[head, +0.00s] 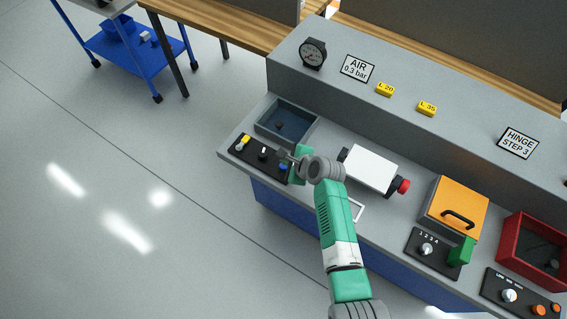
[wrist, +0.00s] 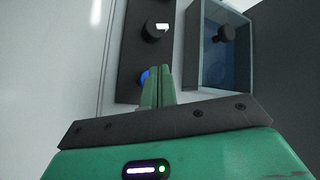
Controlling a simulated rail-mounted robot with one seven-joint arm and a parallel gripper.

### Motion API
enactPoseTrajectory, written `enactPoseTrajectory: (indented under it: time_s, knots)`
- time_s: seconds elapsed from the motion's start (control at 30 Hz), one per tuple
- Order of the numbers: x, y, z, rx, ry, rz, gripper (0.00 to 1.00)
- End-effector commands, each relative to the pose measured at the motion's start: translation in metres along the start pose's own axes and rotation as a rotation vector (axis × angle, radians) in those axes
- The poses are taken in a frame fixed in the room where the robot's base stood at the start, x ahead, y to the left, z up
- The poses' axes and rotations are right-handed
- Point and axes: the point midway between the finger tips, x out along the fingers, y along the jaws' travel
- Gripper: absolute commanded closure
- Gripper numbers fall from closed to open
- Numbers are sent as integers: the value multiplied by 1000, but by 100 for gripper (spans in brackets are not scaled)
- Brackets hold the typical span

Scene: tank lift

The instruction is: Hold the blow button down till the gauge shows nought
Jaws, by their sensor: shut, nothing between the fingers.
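A black panel (head: 246,150) at the bench's left end carries a yellow-topped control (head: 243,142), a black knob with a white mark (head: 263,154) and a blue button (head: 283,167). No label shows which one is the blow button. My gripper (wrist: 157,68) is shut and empty, its fingertips over the panel beside the blue button (wrist: 145,77), partly hiding it. I cannot tell whether they touch or press it. The round gauge (head: 312,53) stands on the raised back ledge; its needle is too small to read.
An open blue-walled tank (head: 287,123) with a dark object inside lies just behind the panel. Right of my arm are a white box with a red knob (head: 372,170), an orange lid (head: 454,207), a green block (head: 461,251) and a red bin (head: 535,252).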

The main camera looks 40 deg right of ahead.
Motion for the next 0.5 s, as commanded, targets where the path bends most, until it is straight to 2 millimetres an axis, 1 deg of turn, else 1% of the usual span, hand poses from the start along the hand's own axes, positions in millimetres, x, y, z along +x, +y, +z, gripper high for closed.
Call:
enactPoseTrajectory:
  time_s: [0.03,0.33,0.4,0.5]
  knots:
    - [-8,-6,6,0,0,0,100]
    - [-28,-21,21,-1,0,0,100]
    - [-31,-23,23,-1,0,0,100]
    - [-30,-22,22,0,0,0,100]
